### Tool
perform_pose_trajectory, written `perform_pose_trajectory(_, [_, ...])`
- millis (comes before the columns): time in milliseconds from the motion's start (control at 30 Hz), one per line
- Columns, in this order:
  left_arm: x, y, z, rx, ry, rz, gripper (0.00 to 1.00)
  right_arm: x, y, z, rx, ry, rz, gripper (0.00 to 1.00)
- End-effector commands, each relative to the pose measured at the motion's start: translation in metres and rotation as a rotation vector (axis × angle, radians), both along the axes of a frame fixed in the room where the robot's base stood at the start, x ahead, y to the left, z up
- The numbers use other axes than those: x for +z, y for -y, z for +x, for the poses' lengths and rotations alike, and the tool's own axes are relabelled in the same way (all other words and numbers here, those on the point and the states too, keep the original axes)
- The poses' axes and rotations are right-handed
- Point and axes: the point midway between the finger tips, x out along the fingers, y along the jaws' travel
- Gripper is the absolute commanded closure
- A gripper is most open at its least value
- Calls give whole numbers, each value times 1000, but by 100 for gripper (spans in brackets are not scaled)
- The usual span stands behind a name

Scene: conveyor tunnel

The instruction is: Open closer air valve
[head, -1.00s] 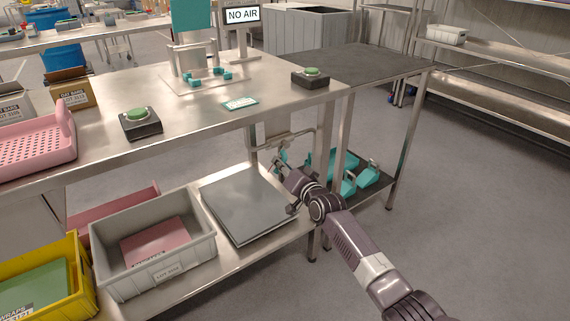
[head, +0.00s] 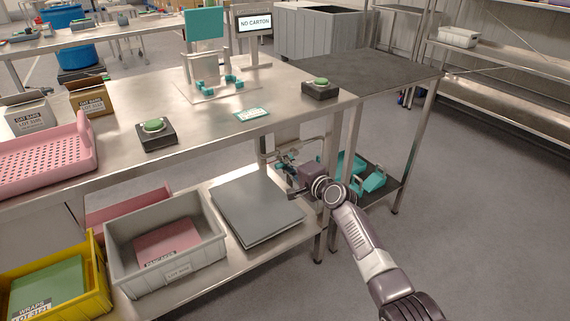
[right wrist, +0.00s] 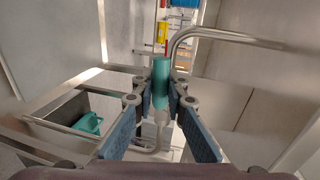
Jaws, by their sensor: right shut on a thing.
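My right gripper (head: 290,172) reaches under the workbench's near right end. In the right wrist view my right gripper (right wrist: 161,90) is shut on the teal valve handle (right wrist: 161,74), which sits between its two fingers next to a bent metal pipe (right wrist: 215,35). In the head view the handle is mostly hidden by the gripper. The display (head: 253,23) on the bench reads "NO CARTON". My left gripper is not in view.
A workbench (head: 215,135) stands above, with two green push buttons (head: 155,127) (head: 320,83) on it. The lower shelf holds a grey flat plate (head: 255,205) and a grey bin (head: 120,235). Teal parts (head: 373,181) lie behind the bench leg. The floor at right is clear.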

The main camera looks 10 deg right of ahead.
Motion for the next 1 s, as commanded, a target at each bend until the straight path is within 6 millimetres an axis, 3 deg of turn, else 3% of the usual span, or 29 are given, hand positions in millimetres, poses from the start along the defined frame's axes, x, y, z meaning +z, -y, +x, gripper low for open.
perform_pose_trajectory(667, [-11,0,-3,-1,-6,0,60,3,0,0,-1,-23,60,100])
perform_pose_trajectory(700, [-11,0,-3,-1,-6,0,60,3,0,0,-1,-23,60,85])
perform_pose_trajectory(833, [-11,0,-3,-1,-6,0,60,3,0,0,-1,-21,59,70])
perform_pose_trajectory(1000, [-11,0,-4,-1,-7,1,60,3,0,0,-1,-21,57,69])
